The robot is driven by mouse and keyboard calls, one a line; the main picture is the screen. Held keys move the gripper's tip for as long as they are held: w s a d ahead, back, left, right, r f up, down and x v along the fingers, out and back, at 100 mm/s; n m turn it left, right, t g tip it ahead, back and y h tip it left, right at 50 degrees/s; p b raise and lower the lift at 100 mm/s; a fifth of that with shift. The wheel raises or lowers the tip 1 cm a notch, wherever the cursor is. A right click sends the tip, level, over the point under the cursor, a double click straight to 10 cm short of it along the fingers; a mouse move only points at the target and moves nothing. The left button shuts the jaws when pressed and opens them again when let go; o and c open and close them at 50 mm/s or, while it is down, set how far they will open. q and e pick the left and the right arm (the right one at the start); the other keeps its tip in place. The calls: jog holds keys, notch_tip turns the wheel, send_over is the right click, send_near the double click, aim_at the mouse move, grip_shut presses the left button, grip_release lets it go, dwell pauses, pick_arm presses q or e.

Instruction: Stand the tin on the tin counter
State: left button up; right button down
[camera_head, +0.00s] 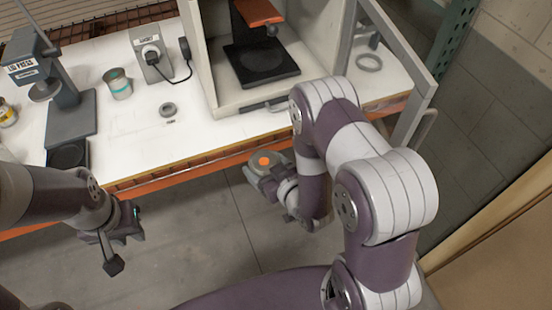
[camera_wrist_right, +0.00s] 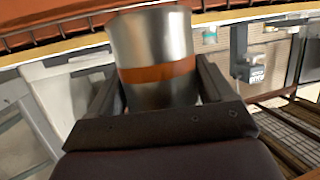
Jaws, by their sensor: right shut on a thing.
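A metal tin with an orange dot on its lid (camera_head: 264,161) is in my right gripper (camera_head: 268,172), in front of the counter's front edge and clear of it. In the right wrist view the tin (camera_wrist_right: 150,38) shows an orange band and sits between the two fingers (camera_wrist_right: 160,95), which are shut on it. The white counter (camera_head: 215,140) runs across the head view. My left gripper (camera_head: 118,245) hangs in front of the counter at lower left, away from the tin. I cannot tell whether its fingers are apart.
The lid press (camera_head: 68,115) is at left. A booth (camera_head: 205,60) with a dark plate (camera_head: 260,65) is at centre; its framed door (camera_head: 415,100) stands right.

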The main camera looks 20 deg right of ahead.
jog(key=s+a+r+n+g+y, duration=0.25)
jog(key=a+r+n+y, duration=0.25)
jog(key=a, duration=0.3)
jog(key=w+a+f+n+g+y, duration=0.3)
jog(key=w+f+n+g+y, duration=0.1)
jog(key=g, duration=0.1)
jog(key=s+d+r+m+t+h, duration=0.5)
jog(key=d+r+m+t+h, duration=0.15)
jog(key=r, duration=0.25)
jog(key=w+a+m+t+h, duration=0.2)
jog(key=w+a+m+h, duration=0.45)
jog(key=a, duration=0.25)
jog(key=s+d+f+n+g+y, duration=0.1)
jog(key=d+f+n+g+y, duration=0.1)
jog(key=f+n+g+y, duration=0.2)
jog(key=s+d+f+n+g+y, duration=0.1)
jog(key=f+n+g+y, duration=0.4)
jog(key=n+g+y, duration=0.5)
jog(key=d+n, duration=0.1)
jog(key=n, duration=0.3)
jog(key=shift+s+d+f+y, duration=0.2)
jog(key=shift+f+y, duration=0.05)
jog(key=shift+y, duration=0.05)
